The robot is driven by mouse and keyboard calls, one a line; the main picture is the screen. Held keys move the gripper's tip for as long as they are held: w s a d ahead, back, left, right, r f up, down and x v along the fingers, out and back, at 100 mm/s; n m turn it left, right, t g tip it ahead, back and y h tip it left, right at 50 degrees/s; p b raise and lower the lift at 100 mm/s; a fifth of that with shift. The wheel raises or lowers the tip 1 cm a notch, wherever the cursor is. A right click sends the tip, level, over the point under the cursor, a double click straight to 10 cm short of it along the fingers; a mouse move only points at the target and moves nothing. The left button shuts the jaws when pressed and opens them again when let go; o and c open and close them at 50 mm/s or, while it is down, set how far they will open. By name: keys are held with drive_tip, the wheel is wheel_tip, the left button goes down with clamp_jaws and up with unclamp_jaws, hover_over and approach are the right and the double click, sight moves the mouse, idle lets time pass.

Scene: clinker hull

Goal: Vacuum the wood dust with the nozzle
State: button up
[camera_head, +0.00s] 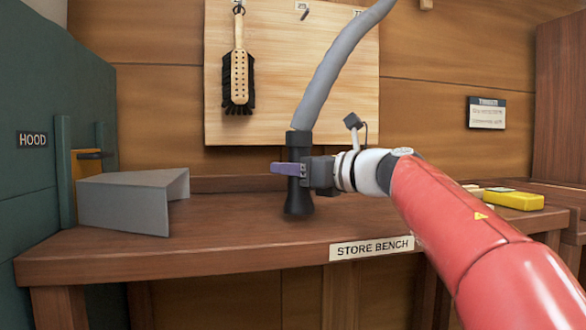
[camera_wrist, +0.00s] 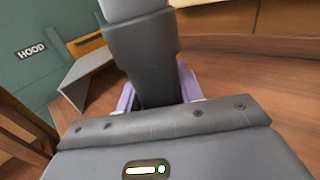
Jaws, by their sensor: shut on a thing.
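The nozzle (camera_head: 298,204) is black, upright and flared at its lower end, with a grey hose (camera_head: 335,68) rising from its top and out of view. My gripper (camera_head: 289,169) is shut on the nozzle's middle, its purple fingers on either side. The nozzle is over the store bench (camera_head: 230,250); I cannot tell whether its mouth touches the top. In the wrist view the nozzle (camera_wrist: 145,58) stands between the purple fingers (camera_wrist: 150,98), its lower end hidden. I make out no wood dust in either view.
A grey angled sheet guard (camera_head: 125,205) stands on the bench's left, beside the green hood (camera_head: 35,180). A brush (camera_head: 239,75) hangs on the back board (camera_head: 290,90). A yellow device (camera_head: 514,200) lies at the right. The bench front between is clear.

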drive_tip(key=shift+r, duration=0.1)
wheel_tip(320, 180, up, 8)
drive_tip(key=p, duration=0.7)
drive_tip(key=shift+p, duration=0.4)
drive_tip(key=shift+f, duration=0.2)
